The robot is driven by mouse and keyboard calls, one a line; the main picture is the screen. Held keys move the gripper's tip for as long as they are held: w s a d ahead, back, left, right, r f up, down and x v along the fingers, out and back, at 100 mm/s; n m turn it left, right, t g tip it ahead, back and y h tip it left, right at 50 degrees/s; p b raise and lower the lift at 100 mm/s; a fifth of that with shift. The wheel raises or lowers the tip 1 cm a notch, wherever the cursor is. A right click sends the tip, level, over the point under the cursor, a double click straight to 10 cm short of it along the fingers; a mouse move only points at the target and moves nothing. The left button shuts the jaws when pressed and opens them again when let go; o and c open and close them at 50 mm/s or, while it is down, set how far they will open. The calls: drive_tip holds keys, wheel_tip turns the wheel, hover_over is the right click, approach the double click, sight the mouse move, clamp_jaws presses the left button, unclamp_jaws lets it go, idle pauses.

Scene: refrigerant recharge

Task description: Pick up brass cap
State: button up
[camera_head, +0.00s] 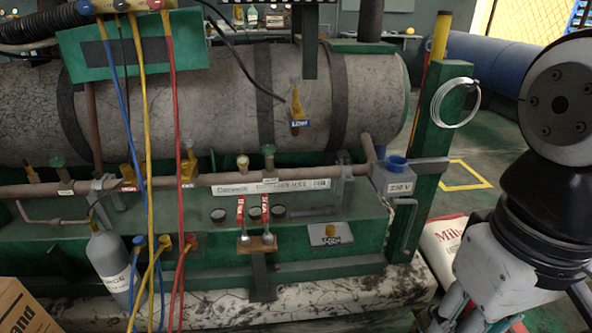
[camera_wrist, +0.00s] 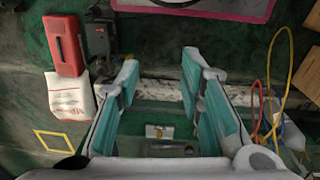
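A small brass-coloured cap (camera_head: 330,230) stands on a labelled plate (camera_head: 345,240) on the green bench, right of the red-handled valves. In the wrist view the same plate (camera_wrist: 152,132) lies low between my fingers, with a small yellowish spot on it that looks like the cap (camera_wrist: 159,131). My gripper (camera_wrist: 160,95) is open, its two teal-padded fingers wide apart with nothing between the pads. The plate is some way beyond the fingertips. In the head view my gripper (camera_head: 480,322) is at the lower right, partly cut off, well right of the plate.
A pipe with brass valves (camera_head: 242,163) runs behind the plate, below a large tank (camera_head: 210,100). Red-handled valves (camera_head: 253,215) stand left of it. A green post (camera_head: 440,150) and a grey 230 V box (camera_head: 393,180) stand to the right. Hoses (camera_head: 180,200) and a grey cylinder (camera_head: 110,262) are left.

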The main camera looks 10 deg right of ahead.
drive_tip(key=w+d+r+n+h+p, duration=0.1)
drive_tip(key=w+r+n+p, duration=0.2)
drive_tip(key=w, duration=0.7)
drive_tip(key=n+p, duration=0.6)
drive_tip(key=n, duration=1.1)
hover_over(330, 227)
drive_tip(key=f, duration=3)
drive_tip(key=shift+s+a, duration=0.15)
drive_tip(key=shift+a, duration=0.1)
drive_tip(key=shift+d+f+b, duration=0.15)
drive_tip(key=shift+f+b, duration=0.65)
drive_tip(key=shift+f, duration=0.8)
drive_tip(key=shift+d+f+b, duration=0.1)
drive_tip(key=shift+f+b, duration=0.7)
drive_tip(key=shift+f, duration=0.8)
drive_tip(key=shift+r, duration=0.1)
